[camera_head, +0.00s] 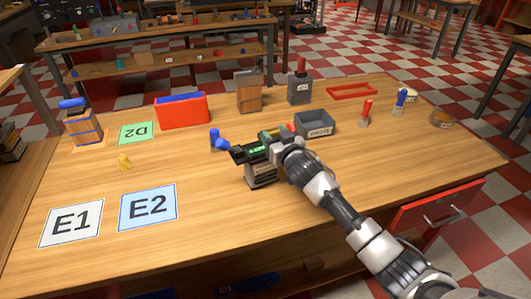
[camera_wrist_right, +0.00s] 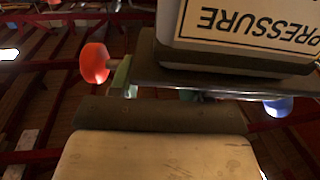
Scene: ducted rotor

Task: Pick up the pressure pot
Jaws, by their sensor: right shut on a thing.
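My right gripper (camera_head: 268,149) reaches in from the right over the middle of the table and is shut on the pressure pot (camera_head: 262,178). The pot's small body shows below the gripper, with a dark unit with a green display beside the jaws. In the right wrist view, the pot (camera_wrist_right: 240,22) is close up with an upside-down "PRESSURE" label. A red knob (camera_wrist_right: 95,62) and a blue knob (camera_wrist_right: 278,106) show either side of it. The gripper hides much of the pot's top. I cannot tell whether its base touches the table. My left gripper is not in view.
A grey bin (camera_head: 315,124) stands just behind and right of the gripper. A blue fitting (camera_head: 216,140) stands at left. A red box (camera_head: 182,111) and wooden box (camera_head: 249,92) stand farther back. Mats E1 (camera_head: 71,223) and E2 (camera_head: 148,207) lie bare at front left.

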